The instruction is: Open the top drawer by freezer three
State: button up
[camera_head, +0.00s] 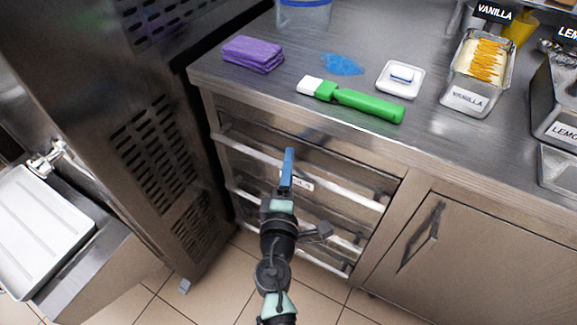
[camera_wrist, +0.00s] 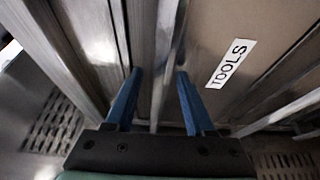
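The drawer stack sits under the steel counter in the head view. Its top drawer (camera_head: 335,158) looks shut, with a long metal bar handle (camera_head: 345,190) across it. My gripper (camera_head: 288,153) is at the middle of this bar, with its blue fingers hiding part of it. In the wrist view my gripper (camera_wrist: 160,73) has its two blue fingers apart. A metal bar (camera_wrist: 165,60) runs between them; I cannot tell whether either finger touches it. A white "TOOLS" label (camera_wrist: 231,63) lies to the right of the fingers.
Lower drawer bars (camera_head: 335,238) are below. A freezer body (camera_head: 165,150) stands close on the left, and a cabinet door (camera_head: 470,260) is on the right. On the counter are a purple cloth (camera_head: 253,54), a green-handled tool (camera_head: 365,104) and a white dish (camera_head: 400,80).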

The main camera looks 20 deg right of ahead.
grip_shut()
dwell(1.2)
